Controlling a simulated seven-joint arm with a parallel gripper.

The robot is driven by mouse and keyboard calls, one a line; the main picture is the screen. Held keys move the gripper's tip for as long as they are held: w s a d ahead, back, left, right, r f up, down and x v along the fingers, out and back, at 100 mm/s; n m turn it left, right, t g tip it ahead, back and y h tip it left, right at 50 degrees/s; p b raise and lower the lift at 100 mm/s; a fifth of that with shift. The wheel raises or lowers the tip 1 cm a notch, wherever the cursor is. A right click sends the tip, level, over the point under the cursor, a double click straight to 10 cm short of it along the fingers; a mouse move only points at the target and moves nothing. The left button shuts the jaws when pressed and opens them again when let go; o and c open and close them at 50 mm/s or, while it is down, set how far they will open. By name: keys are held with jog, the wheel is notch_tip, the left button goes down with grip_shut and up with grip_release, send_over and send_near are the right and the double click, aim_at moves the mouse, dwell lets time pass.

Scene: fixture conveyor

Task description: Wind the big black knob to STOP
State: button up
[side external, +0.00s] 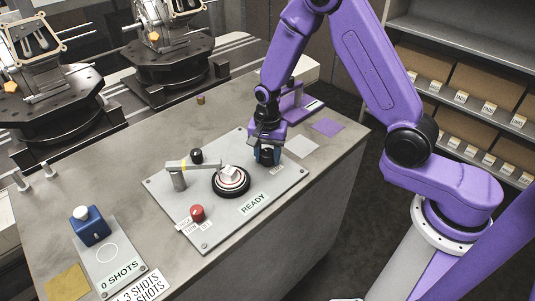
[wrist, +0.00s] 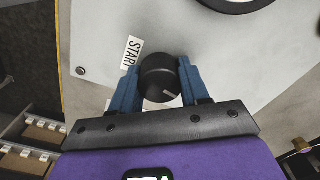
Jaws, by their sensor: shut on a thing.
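The big black knob (wrist: 158,72) sits between the blue fingers of my gripper (wrist: 157,80) in the wrist view, and the fingers are shut on its sides. A pale pointer line on the knob points toward the lower right of that view, away from the START label (wrist: 133,52). No STOP label is readable there. A small label (side external: 277,170) lies beside the fingers, too small to read.
A blue block (side external: 89,226) stands at the left.

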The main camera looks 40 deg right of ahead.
aim_at(268, 155)
jog(key=shift+s, duration=0.1)
jog(key=o, duration=1.1)
jog(key=shift+c, duration=0.2)
notch_tip(268, 155, up, 18)
jog(key=shift+f, duration=0.25)
jog(key=s+d+n, duration=0.2)
jog(key=s+n, duration=2.1)
jog(key=s, duration=0.6)
jog(key=shift+d+n, duration=0.15)
jog(key=shift+n, duration=0.25)
